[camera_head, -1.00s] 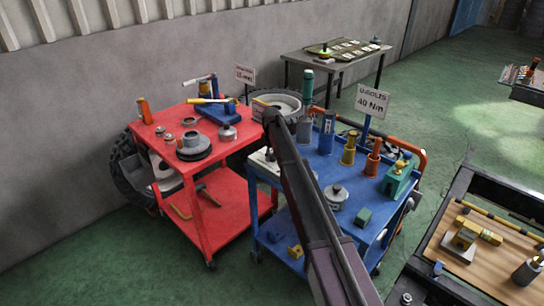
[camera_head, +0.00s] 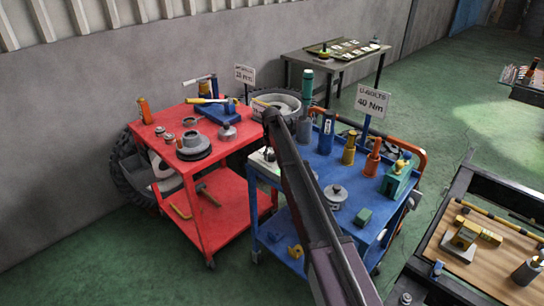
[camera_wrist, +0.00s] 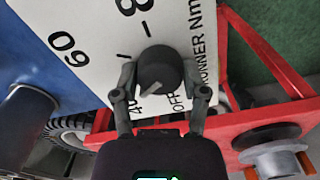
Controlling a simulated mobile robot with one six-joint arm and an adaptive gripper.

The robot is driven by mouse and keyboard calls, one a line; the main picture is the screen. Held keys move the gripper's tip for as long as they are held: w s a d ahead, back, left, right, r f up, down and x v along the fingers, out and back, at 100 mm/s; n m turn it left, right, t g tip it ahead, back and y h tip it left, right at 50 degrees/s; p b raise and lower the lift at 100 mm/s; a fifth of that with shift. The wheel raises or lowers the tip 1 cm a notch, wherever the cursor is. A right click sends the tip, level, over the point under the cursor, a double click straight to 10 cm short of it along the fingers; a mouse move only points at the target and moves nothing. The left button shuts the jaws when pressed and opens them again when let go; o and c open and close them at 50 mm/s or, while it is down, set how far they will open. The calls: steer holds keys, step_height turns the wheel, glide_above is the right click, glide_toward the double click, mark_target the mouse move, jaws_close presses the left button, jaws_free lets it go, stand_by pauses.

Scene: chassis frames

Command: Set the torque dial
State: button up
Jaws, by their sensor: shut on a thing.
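The torque dial (camera_wrist: 157,68) is a dark round knob on a white panel (camera_wrist: 95,30) in the wrist view. The panel carries "60", "40", "OFF" and "RUNNER Nm", partly cut off or covered. A pale pointer line on the knob points to the lower left, roughly toward "40". My gripper (camera_wrist: 162,75) has its two dark fingers on either side of the knob and is shut on it. In the head view my arm reaches over the blue cart (camera_head: 310,178) and the gripper is not clearly seen. A sign (camera_head: 372,100) there reads "U-BOLTS 40 Nm".
The red cart (camera_head: 222,150) stands left of the blue cart, holding tools and round parts. Green and orange bottle-like items (camera_head: 371,160) and a lidded pot (camera_head: 335,196) stand on the blue cart.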

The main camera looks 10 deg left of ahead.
steer(key=shift+s, duration=0.25)
steer(key=o, duration=1.2)
steer(key=shift+c, duration=0.2)
steer(key=shift+w, duration=0.1)
